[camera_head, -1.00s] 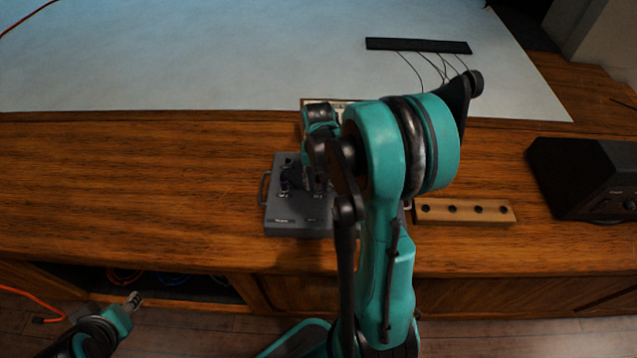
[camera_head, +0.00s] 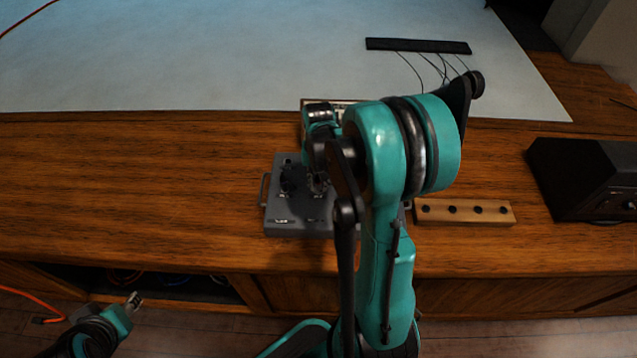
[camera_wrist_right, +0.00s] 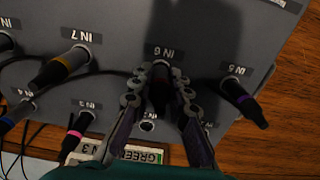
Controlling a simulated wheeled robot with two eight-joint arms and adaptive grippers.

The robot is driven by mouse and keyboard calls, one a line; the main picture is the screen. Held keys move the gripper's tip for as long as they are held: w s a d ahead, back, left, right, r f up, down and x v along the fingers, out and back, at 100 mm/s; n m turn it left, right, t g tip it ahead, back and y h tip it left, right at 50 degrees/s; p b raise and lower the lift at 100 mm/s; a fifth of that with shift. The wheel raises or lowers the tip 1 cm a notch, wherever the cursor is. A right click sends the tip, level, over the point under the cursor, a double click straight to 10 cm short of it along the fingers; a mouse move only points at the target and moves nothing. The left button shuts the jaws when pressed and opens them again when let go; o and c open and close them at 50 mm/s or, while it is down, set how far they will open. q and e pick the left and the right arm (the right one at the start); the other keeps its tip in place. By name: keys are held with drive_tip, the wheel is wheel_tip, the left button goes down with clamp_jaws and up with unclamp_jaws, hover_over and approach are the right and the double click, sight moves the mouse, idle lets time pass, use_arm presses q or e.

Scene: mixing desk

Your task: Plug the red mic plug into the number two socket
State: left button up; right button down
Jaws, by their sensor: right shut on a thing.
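The grey mixing box (camera_head: 283,218) stands on the desk, mostly behind my right arm in the head view. In the right wrist view its face (camera_wrist_right: 125,25) fills much of the picture. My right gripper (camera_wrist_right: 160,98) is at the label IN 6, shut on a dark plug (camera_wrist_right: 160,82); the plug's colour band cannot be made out. An open socket (camera_wrist_right: 147,126) shows just below, between the fingers; its number is hidden. No plug is clearly red. My left gripper (camera_head: 133,301) is low at the left, away from the desk; its jaws are too small to read.
Plugs with yellow (camera_wrist_right: 60,68), purple (camera_wrist_right: 242,101), pink (camera_wrist_right: 76,132) and blue (camera_wrist_right: 14,116) bands sit around the gripper. A label card (camera_wrist_right: 140,154) reads GREEN. A wooden block with holes (camera_head: 465,211) and a black speaker (camera_head: 575,180) stand right of the box. The desk's left is clear.

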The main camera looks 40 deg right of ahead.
drive_tip(key=shift+r+p, duration=2.15)
drive_tip(key=shift+r, duration=0.8)
drive_tip(key=r+p, duration=0.1)
drive_tip(key=p, duration=0.4)
drive_tip(key=shift+r, duration=0.15)
drive_tip(key=shift+r+p, duration=0.45)
drive_tip(key=shift+p, duration=0.45)
drive_tip(key=shift+r+p, duration=0.55)
drive_tip(key=shift+r, duration=0.05)
drive_tip(key=w+d+r+p, duration=0.3)
drive_tip(key=w+d, duration=0.4)
drive_tip(key=w, duration=0.1)
wheel_tip(320, 180, down, 9)
drive_tip(key=b, duration=0.7)
drive_tip(key=shift+a, duration=0.1)
drive_tip(key=shift+f+b, duration=0.3)
drive_tip(key=shift+b, duration=0.1)
